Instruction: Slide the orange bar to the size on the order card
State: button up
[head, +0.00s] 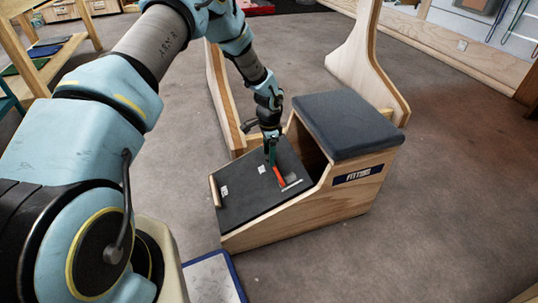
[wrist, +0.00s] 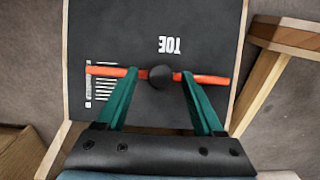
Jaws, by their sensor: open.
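The orange bar (wrist: 215,79) lies across the dark sloping board (wrist: 200,20) of the wooden fitting bench; it also shows in the head view (head: 279,176). A round black knob (wrist: 161,77) sits at the bar's middle. The bar's left end crosses a scale of white lines (wrist: 106,88) in the wrist view. My gripper (wrist: 160,72) is open, its two green fingers on either side of the knob with gaps to it. In the head view my gripper (head: 271,155) is down at the board. I cannot make out an order card.
The bench has a padded dark seat (head: 350,125) beside the board and a "FITTING" label (head: 358,175). A tall wooden upright (head: 370,60) stands behind it. A white panel with a blue edge (head: 212,278) lies in front. The carpet to the right is clear.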

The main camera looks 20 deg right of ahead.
grip_shut()
dwell(0.6)
dwell(0.8)
